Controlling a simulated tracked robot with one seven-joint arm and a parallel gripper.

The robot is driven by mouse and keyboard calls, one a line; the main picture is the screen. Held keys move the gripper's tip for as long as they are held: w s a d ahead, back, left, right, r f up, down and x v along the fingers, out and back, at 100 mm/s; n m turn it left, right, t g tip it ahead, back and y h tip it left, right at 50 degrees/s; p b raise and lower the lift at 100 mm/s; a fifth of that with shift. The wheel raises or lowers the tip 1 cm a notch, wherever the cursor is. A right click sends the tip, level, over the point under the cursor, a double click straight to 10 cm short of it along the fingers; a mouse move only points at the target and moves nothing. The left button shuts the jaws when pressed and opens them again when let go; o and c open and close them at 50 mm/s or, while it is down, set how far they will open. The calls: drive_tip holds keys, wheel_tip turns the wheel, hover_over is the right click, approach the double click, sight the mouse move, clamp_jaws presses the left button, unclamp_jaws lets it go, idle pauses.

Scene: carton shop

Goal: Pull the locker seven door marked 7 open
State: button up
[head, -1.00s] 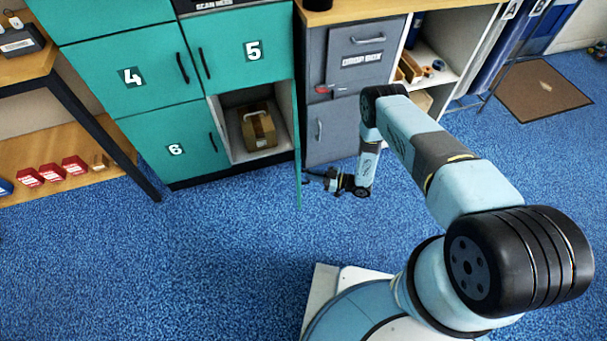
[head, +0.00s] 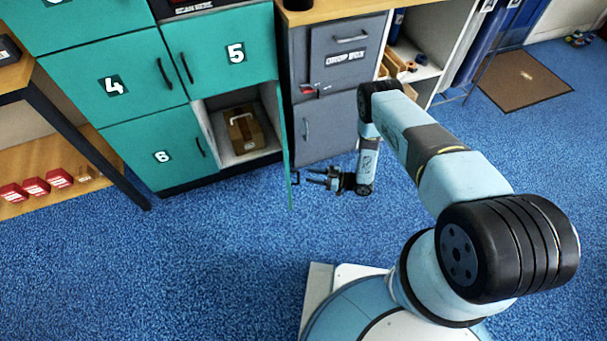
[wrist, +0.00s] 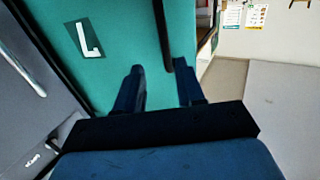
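The locker seven door (head: 287,165) stands swung open about square to the locker front, seen nearly edge-on in the head view. In the wrist view, the teal door (wrist: 125,40) shows its white mark, turned upside down, and its black bar handle (wrist: 163,35). The handle also shows in the head view (head: 296,177). My gripper (head: 310,177) is open and empty just right of the handle, apart from it. In the wrist view, my gripper (wrist: 160,75) has its two fingers spread, with the handle beyond them, roughly in line with the gap.
The open compartment holds a brown carton (head: 244,130). Doors 4 (head: 135,85), 5 (head: 215,65) and 6 (head: 145,150) are shut. A grey drop box cabinet (head: 325,130) stands behind my gripper. Blue carpet (head: 220,240) is clear in front.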

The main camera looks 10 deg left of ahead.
drive_tip(key=d, duration=0.9)
